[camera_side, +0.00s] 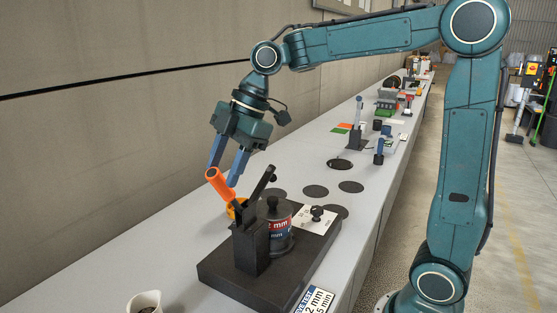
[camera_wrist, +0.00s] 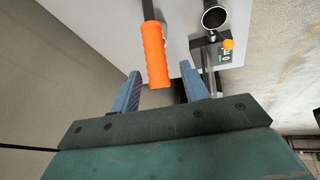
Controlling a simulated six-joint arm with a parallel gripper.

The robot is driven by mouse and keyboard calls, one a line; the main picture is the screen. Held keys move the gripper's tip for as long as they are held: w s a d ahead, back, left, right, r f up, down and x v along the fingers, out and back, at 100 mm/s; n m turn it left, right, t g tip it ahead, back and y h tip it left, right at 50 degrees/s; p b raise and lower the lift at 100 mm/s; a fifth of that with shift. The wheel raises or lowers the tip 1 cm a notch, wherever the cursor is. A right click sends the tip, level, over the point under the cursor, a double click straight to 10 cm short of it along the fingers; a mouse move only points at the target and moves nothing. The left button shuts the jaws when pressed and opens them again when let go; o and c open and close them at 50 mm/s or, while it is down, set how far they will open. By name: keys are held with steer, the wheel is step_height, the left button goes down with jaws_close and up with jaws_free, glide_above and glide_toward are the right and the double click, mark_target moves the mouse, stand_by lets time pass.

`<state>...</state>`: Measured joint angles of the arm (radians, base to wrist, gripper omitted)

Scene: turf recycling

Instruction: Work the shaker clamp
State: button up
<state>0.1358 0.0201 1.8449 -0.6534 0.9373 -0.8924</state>
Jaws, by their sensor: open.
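The shaker clamp (camera_side: 250,245) stands on a black base plate, with a dark upright post and an orange-handled lever (camera_side: 219,186). The lever is tilted, its orange grip up toward the left. A stack of dark sieves (camera_side: 279,228) with red and blue labels sits beside the post. My gripper (camera_side: 229,175) is open, its blue fingers pointing down around the orange grip in the side view. In the wrist view the orange grip (camera_wrist: 155,55) shows between the two blue fingers (camera_wrist: 163,92), nearer the left one. I cannot tell whether a finger touches it.
A white cup (camera_side: 145,302) stands at the front left of the bench (camera_side: 185,265). A label card (camera_side: 315,301) lies at the base's front right. Dark discs (camera_side: 314,191) lie behind the clamp. A wall (camera_side: 90,140) runs along the left.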

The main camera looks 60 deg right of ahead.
steer(key=v, duration=0.7)
steer(key=s+d+f+m+t+h, duration=0.1)
steer(key=s+f+m+h, duration=0.1)
steer(key=s+f+m, duration=0.3)
steer(key=s+d+f+m+t+h, duration=0.1)
steer(key=s+f+m, duration=0.4)
steer(key=s+m, duration=0.5)
steer(key=shift+s+d+f+m+h, duration=0.35)
steer(key=shift+s+d, duration=0.4)
steer(key=shift+s, duration=1.2)
steer(key=shift+r, duration=0.15)
